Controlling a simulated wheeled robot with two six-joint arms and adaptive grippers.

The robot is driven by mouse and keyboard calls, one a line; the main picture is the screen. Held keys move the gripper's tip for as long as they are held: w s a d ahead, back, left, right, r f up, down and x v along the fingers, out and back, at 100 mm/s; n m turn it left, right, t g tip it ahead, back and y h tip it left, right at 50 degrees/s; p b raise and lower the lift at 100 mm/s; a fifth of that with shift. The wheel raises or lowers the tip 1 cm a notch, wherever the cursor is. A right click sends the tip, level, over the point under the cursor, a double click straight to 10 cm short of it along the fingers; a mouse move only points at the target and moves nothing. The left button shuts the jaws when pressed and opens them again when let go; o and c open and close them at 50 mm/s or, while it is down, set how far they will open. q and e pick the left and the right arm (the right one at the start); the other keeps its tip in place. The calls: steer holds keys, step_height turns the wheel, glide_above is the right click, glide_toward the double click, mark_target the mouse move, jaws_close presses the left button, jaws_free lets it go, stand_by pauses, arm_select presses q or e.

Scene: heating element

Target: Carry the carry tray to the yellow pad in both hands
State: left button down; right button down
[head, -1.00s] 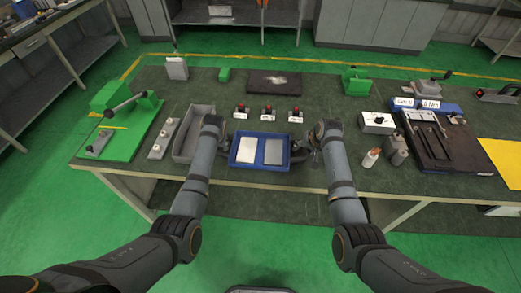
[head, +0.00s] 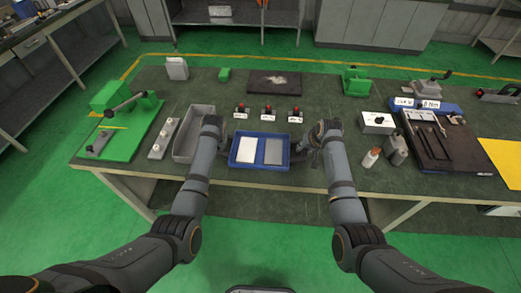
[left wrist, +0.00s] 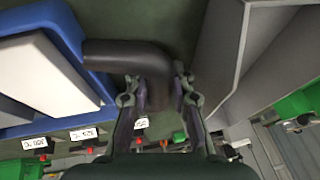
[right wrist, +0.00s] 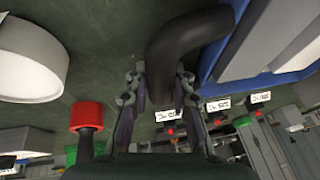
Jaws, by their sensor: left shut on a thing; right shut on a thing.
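The carry tray (head: 259,168) is blue, with a pale plate and a grey plate lying side by side in it, near the table's front edge. My left gripper (left wrist: 155,95) is shut on the tray's dark bent handle (left wrist: 125,53) at the left side. My right gripper (head: 309,155) is shut on the other dark handle (right wrist: 178,45) at the right side. The tray looks level; I cannot tell whether it is clear of the table. The yellow pad (head: 502,158) lies at the table's far right and is cut by the picture's edge.
A grey bin (head: 186,150) stands close left of the tray. Several red-topped buttons (head: 268,111) stand behind it.

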arm_select(q)
steer(key=shift+r, duration=0.2)
arm_select(e)
steer(key=shift+w+r, duration=0.1)
steer(key=shift+r, duration=0.1)
